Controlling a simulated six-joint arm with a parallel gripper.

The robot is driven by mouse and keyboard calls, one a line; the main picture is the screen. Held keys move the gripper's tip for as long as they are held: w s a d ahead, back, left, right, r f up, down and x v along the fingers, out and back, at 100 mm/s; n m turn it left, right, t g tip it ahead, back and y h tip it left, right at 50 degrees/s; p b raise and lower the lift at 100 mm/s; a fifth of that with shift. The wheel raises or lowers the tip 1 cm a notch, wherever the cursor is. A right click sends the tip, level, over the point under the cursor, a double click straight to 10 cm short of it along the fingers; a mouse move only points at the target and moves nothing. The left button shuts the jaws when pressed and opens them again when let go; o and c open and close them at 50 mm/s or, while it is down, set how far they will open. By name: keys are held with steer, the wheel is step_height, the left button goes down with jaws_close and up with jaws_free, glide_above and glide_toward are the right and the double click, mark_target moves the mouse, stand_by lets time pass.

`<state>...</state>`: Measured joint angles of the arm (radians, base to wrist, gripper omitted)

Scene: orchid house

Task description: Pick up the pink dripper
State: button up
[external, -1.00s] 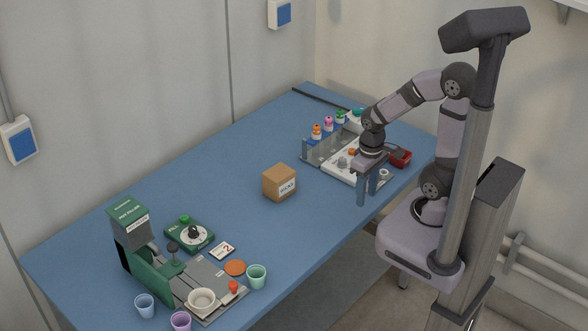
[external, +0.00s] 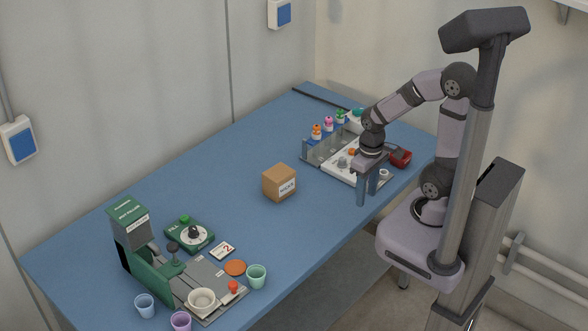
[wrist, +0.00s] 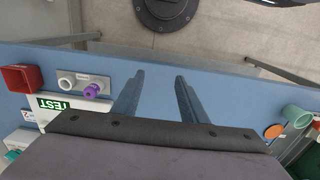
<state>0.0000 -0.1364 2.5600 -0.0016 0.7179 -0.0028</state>
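The pink dripper (external: 328,123) stands in the grey rack (external: 309,147) at the back of the table, between an orange dripper (external: 317,131) and a green dripper (external: 340,117). It is small in the external view, and I cannot make it out in the wrist view. My gripper (external: 367,190) points down over the table's front edge, to the right of and nearer the camera than the rack, well apart from the pink dripper. In the wrist view my gripper's two fingers (wrist: 160,80) are spread with nothing between them.
A white test station (external: 345,172) and a red bin (external: 400,157) stand beside my gripper. A cardboard box (external: 279,183) sits mid-table. A green pot-filling machine (external: 132,235) and several cups stand at the left end. The table between box and back edge is clear.

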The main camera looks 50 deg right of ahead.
steer(key=shift+r, duration=0.1)
step_height(320, 180, up, 7)
steer(key=m+t+h+b, duration=0.2)
steer(key=t+b, duration=0.1)
steer(key=t, duration=1)
glide_above(331, 119)
steer(key=s, duration=0.3)
steer(key=f, duration=0.4)
steer(key=shift+w, duration=0.3)
steer(key=shift+p+x, duration=0.55)
steer(key=shift+x, duration=0.65)
steer(key=shift+f, duration=0.15)
